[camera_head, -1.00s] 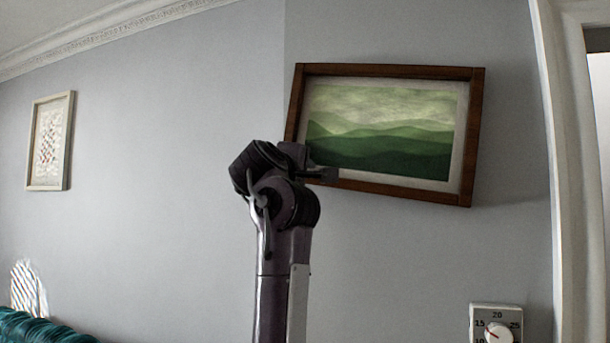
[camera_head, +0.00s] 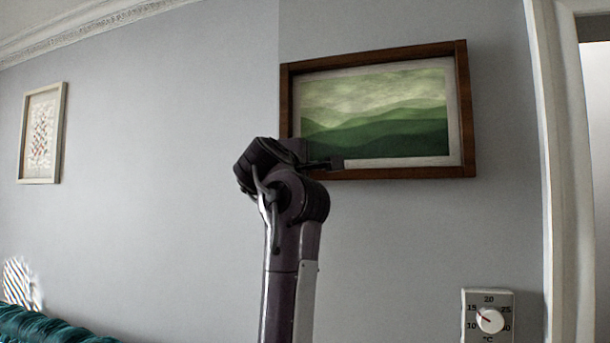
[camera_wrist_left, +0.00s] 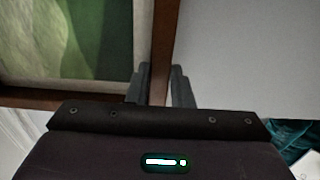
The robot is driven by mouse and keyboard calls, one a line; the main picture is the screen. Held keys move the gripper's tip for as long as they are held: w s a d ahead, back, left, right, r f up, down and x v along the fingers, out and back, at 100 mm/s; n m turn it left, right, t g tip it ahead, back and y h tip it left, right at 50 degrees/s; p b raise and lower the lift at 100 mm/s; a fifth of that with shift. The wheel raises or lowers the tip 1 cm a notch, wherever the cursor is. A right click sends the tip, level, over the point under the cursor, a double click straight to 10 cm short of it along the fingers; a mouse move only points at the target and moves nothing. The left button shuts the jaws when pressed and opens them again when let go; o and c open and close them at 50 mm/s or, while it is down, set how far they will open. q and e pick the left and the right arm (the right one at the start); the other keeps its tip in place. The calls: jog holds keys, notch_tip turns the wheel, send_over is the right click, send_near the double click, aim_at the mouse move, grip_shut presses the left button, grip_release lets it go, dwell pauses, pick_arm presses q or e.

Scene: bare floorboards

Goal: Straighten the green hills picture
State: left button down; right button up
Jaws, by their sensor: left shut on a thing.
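The green hills picture (camera_head: 375,115) hangs on the grey wall in a dark brown wooden frame (camera_head: 390,173). In the head view its top edge climbs to the right, while its bottom edge runs nearly flat. My left gripper (camera_head: 325,164) is at the frame's lower left part and hides that corner. In the left wrist view the fingers (camera_wrist_left: 161,88) stand on either side of a brown frame bar (camera_wrist_left: 165,45), close to a corner, and are shut on it. The green canvas (camera_wrist_left: 75,40) shows beside them. My right gripper is not in view.
A small pale-framed picture (camera_head: 42,133) hangs far left. A thermostat dial (camera_head: 488,318) is on the wall below right. A white door frame (camera_head: 562,170) stands at the right. Teal upholstery (camera_head: 45,328) shows at the lower left. The wall around the picture is clear.

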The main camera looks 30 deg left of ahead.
pick_arm(q)
jog(key=c, duration=1.3)
grip_release()
jog(key=shift+s, duration=0.1)
jog(key=b+v, duration=0.4)
jog(key=v, duration=0.3)
jog(key=shift+s+d, duration=0.1)
jog(key=shift+s, duration=0.2)
